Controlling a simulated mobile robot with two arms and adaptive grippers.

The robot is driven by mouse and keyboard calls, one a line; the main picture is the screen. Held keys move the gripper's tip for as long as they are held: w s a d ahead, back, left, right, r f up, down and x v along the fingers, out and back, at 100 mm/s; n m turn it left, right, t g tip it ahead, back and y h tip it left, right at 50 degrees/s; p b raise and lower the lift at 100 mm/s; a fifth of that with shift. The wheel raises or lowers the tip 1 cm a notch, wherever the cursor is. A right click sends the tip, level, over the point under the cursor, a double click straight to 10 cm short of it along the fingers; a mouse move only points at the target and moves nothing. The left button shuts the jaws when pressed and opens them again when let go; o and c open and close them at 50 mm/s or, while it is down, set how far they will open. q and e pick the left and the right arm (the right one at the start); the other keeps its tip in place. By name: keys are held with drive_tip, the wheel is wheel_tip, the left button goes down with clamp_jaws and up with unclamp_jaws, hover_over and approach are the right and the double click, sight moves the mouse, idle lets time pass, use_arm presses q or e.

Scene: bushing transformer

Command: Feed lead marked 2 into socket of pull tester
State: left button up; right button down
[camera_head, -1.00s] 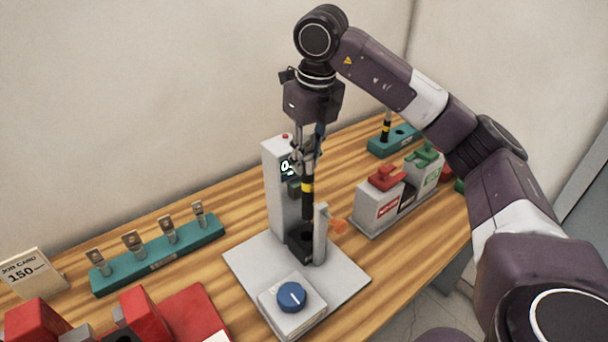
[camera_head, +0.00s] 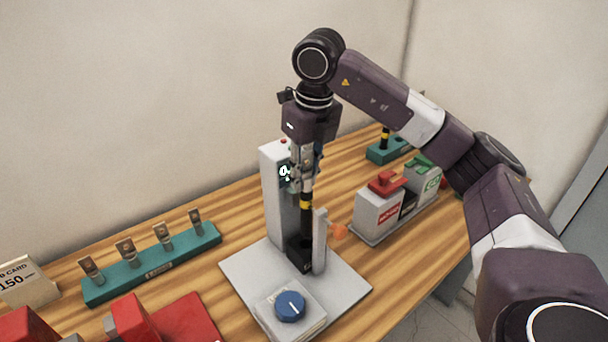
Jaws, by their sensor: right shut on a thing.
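The pull tester (camera_head: 273,205) stands on a pale base plate at the middle of the table, with a grey column, a small display and a blue knob (camera_head: 290,305). My right gripper (camera_head: 305,180) points straight down in front of the column and is shut on a black lead (camera_head: 306,225) with a yellow band. The lead is upright, and its lower end is at the black socket (camera_head: 303,258), between the column and a short grey post. How deep it sits cannot be told. The number on the lead cannot be read. My left gripper is not in view.
A teal rack (camera_head: 150,265) with several metal lugs is at left, near a job card (camera_head: 27,281) and red fixtures (camera_head: 135,315). Grey bins with red and green tops (camera_head: 380,210) stand at right. Another teal holder (camera_head: 378,155) is behind them.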

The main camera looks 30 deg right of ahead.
sight(304, 204)
drive_tip(key=shift+f+b, duration=2.8)
drive_tip(key=shift+f, duration=1.15)
drive_tip(key=c, duration=1.6)
unclamp_jaws()
drive_tip(key=r, duration=0.4)
drive_tip(key=s+r, duration=0.1)
drive_tip(key=r, duration=0.7)
drive_tip(key=shift+s, duration=0.4)
